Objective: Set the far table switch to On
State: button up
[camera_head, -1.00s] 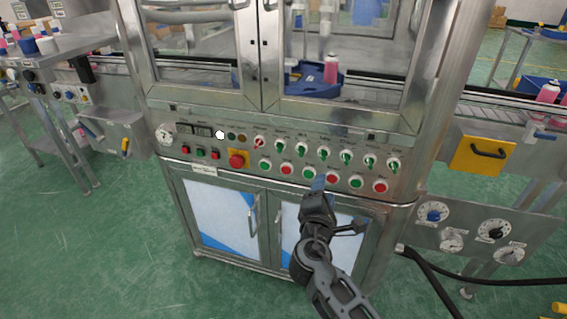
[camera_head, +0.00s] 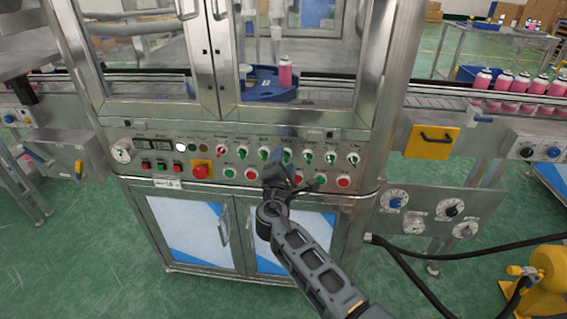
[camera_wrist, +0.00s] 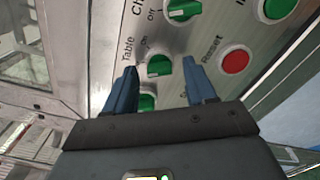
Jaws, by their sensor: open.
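In the wrist view, a round green switch (camera_wrist: 159,66) with a label reading "Table" and a small "On" mark sits between my fingertips. Any word before "Table" is not readable, and the switch's setting is not clear. My gripper (camera_wrist: 159,73) is open, with one blue finger on each side of this switch; I cannot tell if they touch it. In the head view, my gripper (camera_head: 283,160) is at the row of switches on the machine's front panel and hides part of the panel there.
Another green switch (camera_wrist: 183,10) and a red Reset button (camera_wrist: 235,61) are close by in the wrist view. In the head view, a red emergency button (camera_head: 200,172) is to the left and a yellow plate with a handle (camera_head: 432,142) to the right. Cabinet doors (camera_head: 190,232) are below.

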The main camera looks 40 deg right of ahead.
jog(key=shift+c, duration=0.2)
grip_shut()
dwell(0.3)
jog(key=shift+f+b, duration=0.1)
jog(key=shift+b, duration=0.25)
jog(key=shift+m+b, duration=5.9)
jog(key=shift+b, duration=1.25)
